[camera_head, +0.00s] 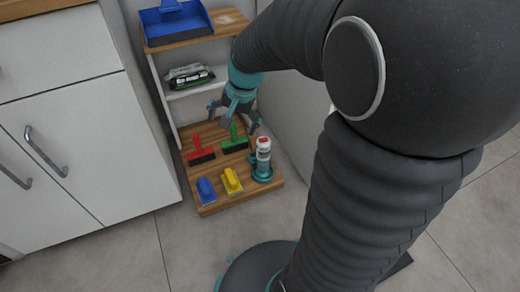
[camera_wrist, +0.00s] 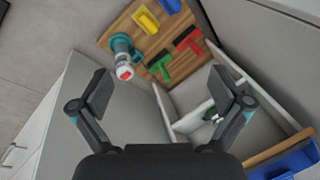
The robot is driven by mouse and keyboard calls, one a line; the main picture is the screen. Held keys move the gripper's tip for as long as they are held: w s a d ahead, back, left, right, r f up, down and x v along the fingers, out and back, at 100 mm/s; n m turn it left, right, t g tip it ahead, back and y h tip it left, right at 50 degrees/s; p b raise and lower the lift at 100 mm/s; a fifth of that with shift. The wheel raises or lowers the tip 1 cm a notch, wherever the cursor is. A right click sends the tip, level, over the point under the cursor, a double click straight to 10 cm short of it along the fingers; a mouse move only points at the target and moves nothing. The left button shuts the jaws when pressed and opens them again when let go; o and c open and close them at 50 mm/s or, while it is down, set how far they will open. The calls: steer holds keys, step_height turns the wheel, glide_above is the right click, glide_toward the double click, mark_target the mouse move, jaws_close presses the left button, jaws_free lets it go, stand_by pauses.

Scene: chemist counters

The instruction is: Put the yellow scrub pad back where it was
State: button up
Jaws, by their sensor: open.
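The yellow scrub pad (camera_head: 231,181) lies on the front part of the low wooden shelf board (camera_head: 210,208), between a blue pad and a teal-based bottle. It also shows near the top of the wrist view (camera_wrist: 146,20). My gripper (camera_head: 234,117) is open and empty, above the back of the board, behind the green and red tools. In the wrist view my open gripper (camera_wrist: 160,88) has nothing between its fingers, and the pad is beyond it, apart from it.
A blue pad (camera_head: 206,190), red squeegee (camera_head: 200,151), green squeegee (camera_head: 235,141) and white bottle in a teal holder (camera_head: 263,160) stand close around. Above are a white shelf with a green pack (camera_head: 189,76) and a blue dustpan (camera_head: 176,22). White cabinets (camera_head: 90,130) flank the left.

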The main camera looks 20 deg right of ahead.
steer(key=s+r+n+t+h, duration=0.1)
steer(key=s+r+n, duration=0.2)
steer(key=s, duration=0.6)
steer(key=s+r+n+t+h, duration=0.1)
steer(key=s+r+n, duration=0.3)
steer(key=s, duration=0.5)
steer(key=shift+r+t, duration=0.45)
steer(key=shift+t, duration=0.15)
step_height(320, 180, up, 7)
steer(key=p, duration=0.7)
